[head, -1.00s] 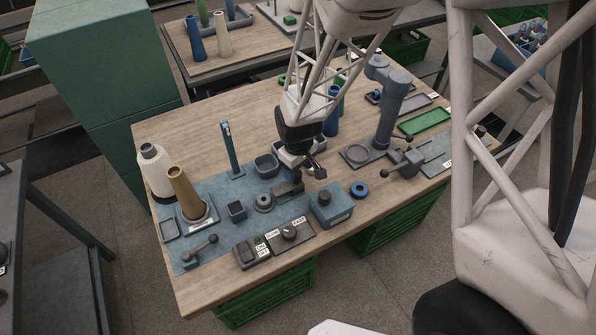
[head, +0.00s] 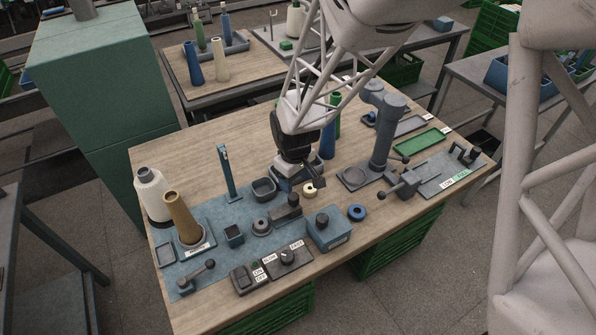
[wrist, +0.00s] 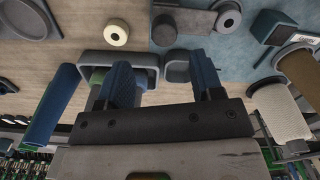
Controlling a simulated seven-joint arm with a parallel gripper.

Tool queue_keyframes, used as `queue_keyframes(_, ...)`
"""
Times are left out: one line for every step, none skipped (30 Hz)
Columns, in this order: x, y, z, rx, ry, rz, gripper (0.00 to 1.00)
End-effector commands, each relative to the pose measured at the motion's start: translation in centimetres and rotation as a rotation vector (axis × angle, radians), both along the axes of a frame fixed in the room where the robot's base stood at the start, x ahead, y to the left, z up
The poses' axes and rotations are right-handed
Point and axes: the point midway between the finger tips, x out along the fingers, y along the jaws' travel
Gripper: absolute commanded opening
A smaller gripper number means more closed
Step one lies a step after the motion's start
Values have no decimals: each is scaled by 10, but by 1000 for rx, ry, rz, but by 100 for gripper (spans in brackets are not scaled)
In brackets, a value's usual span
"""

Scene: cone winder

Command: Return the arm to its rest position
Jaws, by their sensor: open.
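My gripper (head: 310,180) hangs over the middle of the wooden bench (head: 190,130) in the head view, its jaws apart. In the wrist view my gripper (wrist: 163,85) shows two blue fingers spread wide with nothing between them. A small cream ring (head: 309,190) lies on the bench just below and beside the gripper; it also shows in the wrist view (wrist: 114,32). A grey tray behind the fingers (wrist: 90,62) is partly hidden by them. How high the gripper is above the bench is hard to tell.
The blue mat holds a tan cone (head: 180,215), a blue post (head: 227,175), a blue box (head: 329,230) and switches (head: 287,257). A grey column (head: 385,130) stands right of the gripper. A white cone (head: 152,195) stands at the left edge. The bench's back left is clear.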

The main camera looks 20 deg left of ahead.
Motion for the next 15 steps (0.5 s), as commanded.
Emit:
queue_keyframes(0, 0, 0, 0, 0, 0, 61)
queue_keyframes(0, 0, 0, 0, 0, 0, 61)
queue_keyframes(0, 0, 0, 0, 0, 0, 61)
queue_keyframes(0, 0, 0, 0, 0, 0, 61)
queue_keyframes(0, 0, 0, 0, 0, 0, 61)
queue_keyframes(0, 0, 0, 0, 0, 0, 61)
queue_keyframes(0, 0, 0, 0, 0, -1, 61)
queue_keyframes(0, -1, 1, 1, -1, -2, 61)
queue_keyframes(0, -2, 2, 1, -2, -5, 61)
queue_keyframes(1, -4, 4, 2, -2, -8, 61)
queue_keyframes(1, -5, 5, 2, -4, -12, 61)
queue_keyframes(1, -8, 8, 3, -5, -19, 61)
queue_keyframes(1, -11, 11, 5, -6, -26, 61)
queue_keyframes(2, -14, 14, 5, -7, -34, 61)
queue_keyframes(2, -19, 18, 6, -9, -47, 61)
